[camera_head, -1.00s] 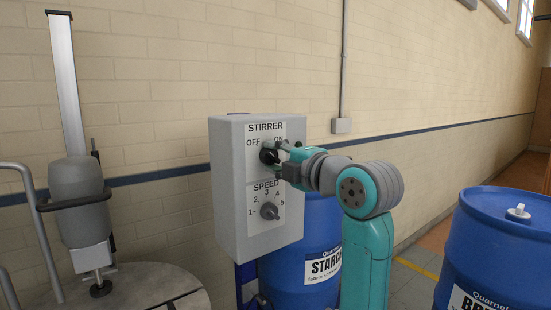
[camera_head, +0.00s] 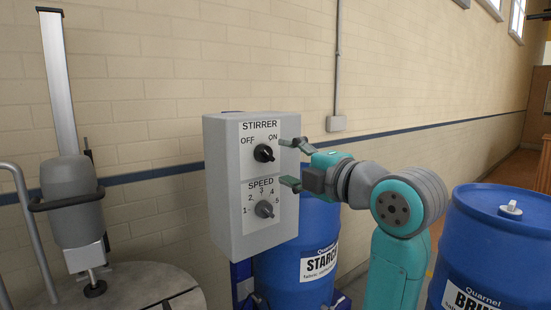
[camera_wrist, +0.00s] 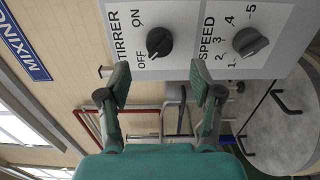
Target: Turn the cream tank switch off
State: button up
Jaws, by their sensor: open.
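The stirrer switch (camera_head: 263,153) is a black knob on a grey control box (camera_head: 222,190), under a STIRRER label with OFF at left and ON at right. Its bar slants from upper left to lower right, with the pointer end appearing to face OFF. In the wrist view the knob (camera_wrist: 159,42) likewise appears to point to OFF. No cream tank label shows. My gripper (camera_head: 288,163) is open and empty, just right of the box front. In the wrist view, its fingers (camera_wrist: 163,85) are apart and clear of the knob.
A grey speed knob (camera_head: 264,209) sits below the switch. A blue starch drum (camera_head: 318,215) stands behind the box, and another blue drum (camera_head: 490,245) stands at right. A stirrer motor (camera_head: 72,200) on a round lid is at left.

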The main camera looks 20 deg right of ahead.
jog(key=shift+v, duration=2.7)
notch_tip(320, 180, down, 22)
jog(key=w+m+h, duration=0.1)
jog(key=m+h, duration=0.1)
jog(key=m, duration=0.7)
jog(key=s+a+f+m+h, duration=0.1)
jog(key=s+f+m, duration=0.25)
jog(key=f, duration=0.45)
jog(key=s+f+m+h, duration=0.1)
jog(key=s+f+m, duration=0.25)
jog(key=f, duration=0.55)
jog(key=s+a+f+m+g+h, duration=0.1)
jog(key=s+f+m, duration=0.1)
jog(key=s+f, duration=0.55)
jog(key=s+a+f+m+g+h, duration=0.15)
jog(key=s+f, duration=0.25)
jog(key=s, duration=0.7)
jog(key=s+m, duration=0.2)
jog(key=s, duration=1.5)
jog(key=shift+s+a+y, duration=0.2)
jog(key=shift+s+y, duration=0.15)
jog(key=shift+y, duration=0.1)
